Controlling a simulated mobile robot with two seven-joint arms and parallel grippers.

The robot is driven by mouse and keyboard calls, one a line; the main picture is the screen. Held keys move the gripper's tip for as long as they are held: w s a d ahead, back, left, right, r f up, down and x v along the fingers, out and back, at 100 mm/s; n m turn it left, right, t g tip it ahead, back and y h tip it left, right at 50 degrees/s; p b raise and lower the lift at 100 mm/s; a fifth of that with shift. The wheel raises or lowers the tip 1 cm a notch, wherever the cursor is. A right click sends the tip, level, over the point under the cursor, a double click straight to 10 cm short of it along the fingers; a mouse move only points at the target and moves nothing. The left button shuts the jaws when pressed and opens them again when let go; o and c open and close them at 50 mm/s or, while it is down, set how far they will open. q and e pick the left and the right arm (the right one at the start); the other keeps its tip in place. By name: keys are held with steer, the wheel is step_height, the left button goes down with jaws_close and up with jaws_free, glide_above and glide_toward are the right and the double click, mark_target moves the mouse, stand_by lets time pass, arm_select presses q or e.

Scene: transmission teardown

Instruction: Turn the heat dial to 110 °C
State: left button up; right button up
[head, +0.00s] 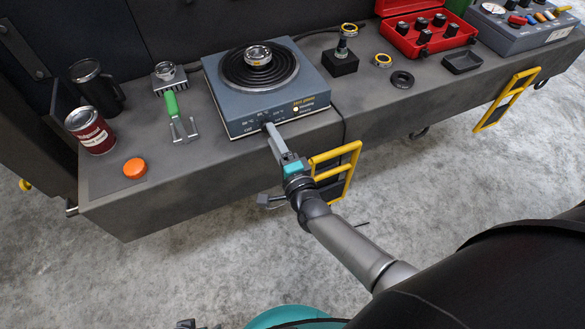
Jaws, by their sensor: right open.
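The hot plate (222,92) is a blue-grey box with a black ringed burner on top, standing on the bench. A small metal ring-shaped part (258,54) sits on the burner. Its front panel (305,112) has small temperature markings, too small to read surely, and a bright lamp (296,109). My right gripper (269,127) has its fingertips at the middle of this panel, where they cover the heat dial. The dial and its pointer are hidden, and I cannot tell whether the fingers touch it. The gripper is open. My left gripper is not in view.
Left on the bench are a black mug (92,84), a red-labelled can (90,132), an orange cap (134,168) and a green-handled puller (174,108). Right are a black block (340,63) and a red case (400,38). A yellow handle (352,165) juts from the bench front near my right arm.

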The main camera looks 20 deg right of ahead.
arm_select(q)
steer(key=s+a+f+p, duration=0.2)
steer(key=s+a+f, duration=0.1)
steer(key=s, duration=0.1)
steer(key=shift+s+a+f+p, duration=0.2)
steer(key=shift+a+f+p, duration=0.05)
steer(key=shift+p, duration=0.1)
arm_select(e)
steer(key=s, duration=1.3)
steer(key=shift+d, duration=0.25)
steer(key=shift+s, duration=0.15)
